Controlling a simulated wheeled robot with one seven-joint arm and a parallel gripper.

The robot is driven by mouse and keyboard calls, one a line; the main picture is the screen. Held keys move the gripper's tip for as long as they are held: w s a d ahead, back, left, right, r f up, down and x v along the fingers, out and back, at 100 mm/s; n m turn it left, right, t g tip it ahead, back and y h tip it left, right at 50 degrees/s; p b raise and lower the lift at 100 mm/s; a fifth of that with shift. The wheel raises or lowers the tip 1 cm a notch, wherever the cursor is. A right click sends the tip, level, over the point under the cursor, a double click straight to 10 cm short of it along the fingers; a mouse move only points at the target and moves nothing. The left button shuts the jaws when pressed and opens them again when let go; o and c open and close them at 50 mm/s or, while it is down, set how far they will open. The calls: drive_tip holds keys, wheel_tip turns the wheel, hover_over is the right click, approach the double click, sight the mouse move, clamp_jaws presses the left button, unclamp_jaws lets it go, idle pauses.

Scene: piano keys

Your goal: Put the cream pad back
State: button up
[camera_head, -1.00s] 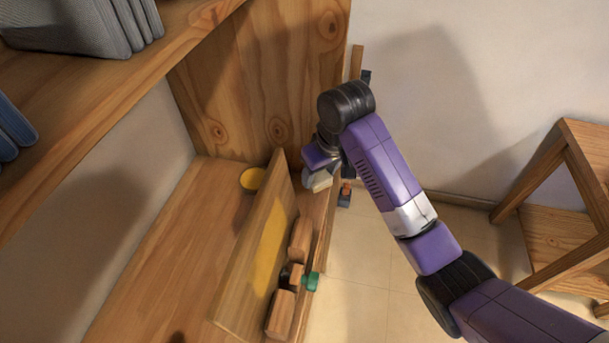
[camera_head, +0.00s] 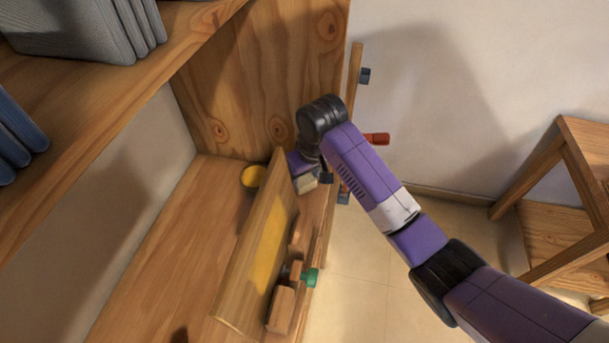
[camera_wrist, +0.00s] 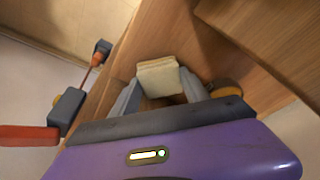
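The cream pad (camera_wrist: 158,77) is a small pale block between the two grey fingertips of my gripper (camera_wrist: 159,88) in the wrist view. My gripper appears shut on it. In the head view the cream pad (camera_head: 306,183) shows just below my gripper (camera_head: 304,174). Both are at the far end of the narrow wooden ledge, right of the slanted wooden board (camera_head: 235,275). Whether the pad touches the ledge cannot be told.
Wooden blocks (camera_head: 281,309) and a green knob (camera_head: 310,278) sit along the ledge. A yellow round object (camera_head: 253,177) lies behind the board. A red handle (camera_head: 377,139) and a dark clip (camera_head: 364,76) stick out at right. A tall wooden panel (camera_head: 255,80) stands behind.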

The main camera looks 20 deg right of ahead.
drive_tip(key=o, duration=0.4)
drive_tip(key=v, duration=1.2)
drive_tip(key=shift+r, duration=0.2)
drive_tip(key=shift+s+f, duration=0.1)
